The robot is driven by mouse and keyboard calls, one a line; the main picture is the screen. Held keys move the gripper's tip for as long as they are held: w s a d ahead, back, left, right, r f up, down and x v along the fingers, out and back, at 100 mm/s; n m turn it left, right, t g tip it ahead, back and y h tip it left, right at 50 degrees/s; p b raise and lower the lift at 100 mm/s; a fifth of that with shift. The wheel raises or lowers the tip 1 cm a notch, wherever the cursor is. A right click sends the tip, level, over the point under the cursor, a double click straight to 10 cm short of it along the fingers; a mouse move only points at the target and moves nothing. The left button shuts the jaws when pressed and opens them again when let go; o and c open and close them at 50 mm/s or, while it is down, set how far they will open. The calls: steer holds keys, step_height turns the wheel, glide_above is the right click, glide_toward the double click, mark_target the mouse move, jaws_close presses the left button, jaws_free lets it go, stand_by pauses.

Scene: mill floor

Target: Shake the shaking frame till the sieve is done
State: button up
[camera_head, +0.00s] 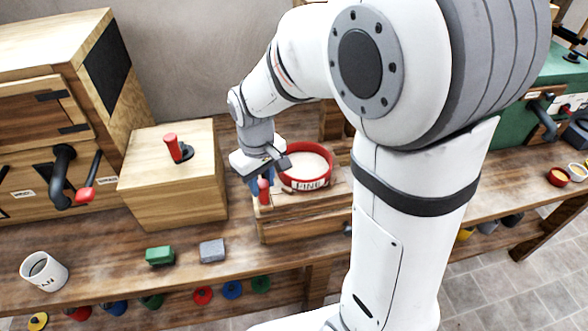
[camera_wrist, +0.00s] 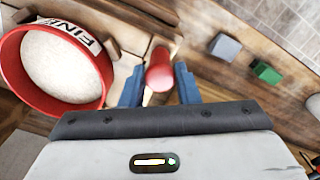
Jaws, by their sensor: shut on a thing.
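The red round sieve (camera_head: 290,181), labelled FINE, sits on the wooden shaking frame (camera_head: 300,229) on the bench. Pale powder (camera_head: 306,162) lies inside it. The sieve also shows at the left of the wrist view (camera_wrist: 57,107), with the powder spread over its floor. The frame's red upright handle (camera_head: 264,190) stands left of the sieve. My gripper (camera_head: 263,178) is at this handle, shut on it. In the wrist view the handle (camera_wrist: 159,72) is between my blue fingers. The far side of the frame is partly hidden by my arm.
A wooden box with a red lever (camera_head: 172,148) stands left of the frame. A green block (camera_head: 160,256), a grey block (camera_head: 212,250) and a white mug (camera_head: 43,270) lie along the bench front. A green machine (camera_head: 510,140) stands at the right.

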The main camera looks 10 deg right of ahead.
steer(key=shift+a, duration=1)
steer(key=d, duration=0.9)
steer(key=shift+s+d, duration=0.1)
steer(key=shift+d, duration=0.2)
steer(key=a, duration=0.9)
steer(key=shift+a, duration=0.3)
